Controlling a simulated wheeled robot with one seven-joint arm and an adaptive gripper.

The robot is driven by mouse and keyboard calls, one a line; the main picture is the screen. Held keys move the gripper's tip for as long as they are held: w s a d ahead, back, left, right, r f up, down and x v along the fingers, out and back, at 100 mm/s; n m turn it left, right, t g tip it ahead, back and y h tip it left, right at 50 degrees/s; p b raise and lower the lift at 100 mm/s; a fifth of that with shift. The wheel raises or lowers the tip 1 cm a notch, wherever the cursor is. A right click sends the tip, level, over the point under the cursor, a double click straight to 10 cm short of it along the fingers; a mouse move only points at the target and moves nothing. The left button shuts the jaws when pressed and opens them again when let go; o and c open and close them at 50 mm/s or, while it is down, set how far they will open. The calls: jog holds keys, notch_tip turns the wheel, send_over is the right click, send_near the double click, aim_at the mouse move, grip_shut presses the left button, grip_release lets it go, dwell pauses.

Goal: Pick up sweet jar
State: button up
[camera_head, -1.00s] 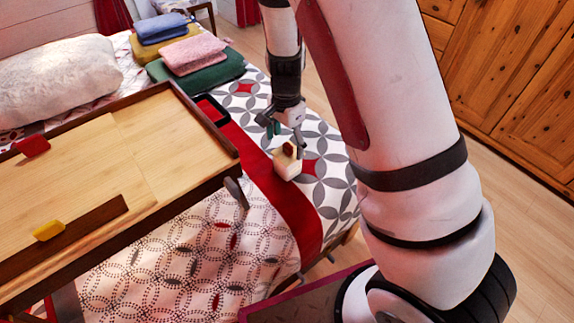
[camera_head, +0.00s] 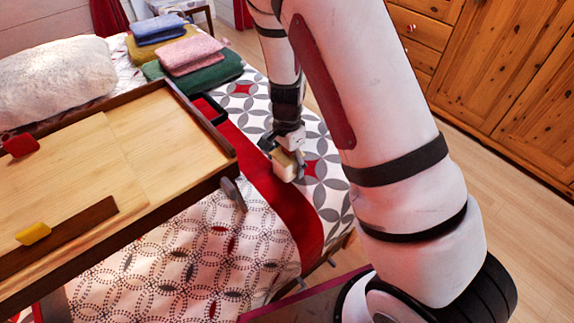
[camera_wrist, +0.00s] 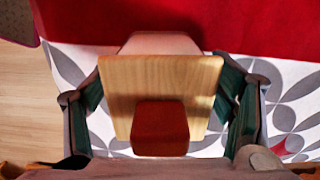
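The sweet jar has a pale body, a square wooden lid and a dark red-brown knob. In the head view the jar (camera_head: 285,171) stands on the patterned bed cover, beside the red band. My gripper (camera_head: 282,148) is right above it and around its top, hiding the knob. In the wrist view I look down on the jar (camera_wrist: 160,43), mostly covered by its lid. My gripper (camera_wrist: 163,90) is open, with one green-padded finger on each side of the lid. The fingers are close to the lid's edges; I cannot tell whether they touch it.
A wooden bed tray (camera_head: 150,135) with a red block (camera_head: 21,145) and a yellow block (camera_head: 33,232) stands left of the jar. A black-rimmed item (camera_head: 210,110) lies behind. Folded towels (camera_head: 190,55) and a pillow (camera_head: 58,80) lie farther back. Wooden cabinets (camera_head: 500,70) stand right.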

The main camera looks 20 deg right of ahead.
grip_shut()
jog(key=shift+r, duration=0.2)
